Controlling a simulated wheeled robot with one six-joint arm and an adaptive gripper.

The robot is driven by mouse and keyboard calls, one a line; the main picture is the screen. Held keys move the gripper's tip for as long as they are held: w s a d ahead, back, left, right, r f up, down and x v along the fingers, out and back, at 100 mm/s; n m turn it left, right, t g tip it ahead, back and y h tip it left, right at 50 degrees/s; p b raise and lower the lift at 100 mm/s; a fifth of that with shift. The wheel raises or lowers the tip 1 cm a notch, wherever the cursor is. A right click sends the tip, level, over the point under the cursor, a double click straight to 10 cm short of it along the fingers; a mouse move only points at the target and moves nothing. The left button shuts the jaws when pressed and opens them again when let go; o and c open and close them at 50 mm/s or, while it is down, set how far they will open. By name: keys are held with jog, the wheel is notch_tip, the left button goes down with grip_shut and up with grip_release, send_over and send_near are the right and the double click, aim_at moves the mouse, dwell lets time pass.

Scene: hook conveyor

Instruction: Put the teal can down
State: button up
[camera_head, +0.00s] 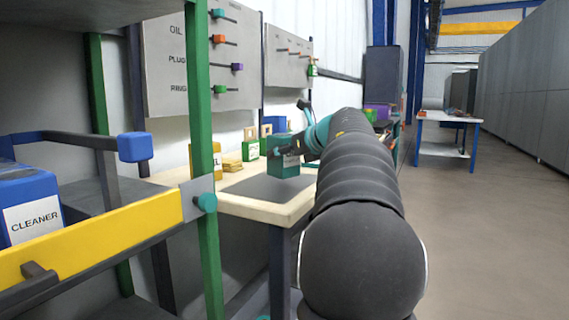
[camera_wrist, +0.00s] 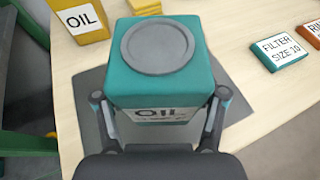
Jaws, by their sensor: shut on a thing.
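The teal can (camera_wrist: 160,82) is a square can with a round grey lid and an OIL label, seen from above in the wrist view. My gripper (camera_wrist: 160,112) is shut on it, with one finger on each side. In the head view the teal can (camera_head: 284,166) is upright over the dark grey mat (camera_head: 268,189) on the workbench, partly covered by my gripper (camera_head: 284,153). I cannot tell whether its base touches the mat (camera_wrist: 240,105).
A yellow OIL container (camera_wrist: 80,18) and yellow blocks (camera_wrist: 147,6) stand behind the can. A teal FILTER box (camera_wrist: 280,50) and an orange box (camera_wrist: 312,32) lie to the right. A shelf rack with a green post (camera_head: 200,130) and yellow rail (camera_head: 90,240) stands left of the bench.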

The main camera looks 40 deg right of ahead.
jog(key=shift+f, duration=1.05)
jog(key=shift+f, duration=0.15)
jog(key=o, duration=1.5)
jog(key=shift+o, duration=0.2)
jog(key=shift+s+r, duration=0.15)
jog(key=shift+r, duration=0.05)
jog(key=v, duration=1.1)
jog(key=shift+s, duration=0.3)
jog(key=shift+r, duration=0.15)
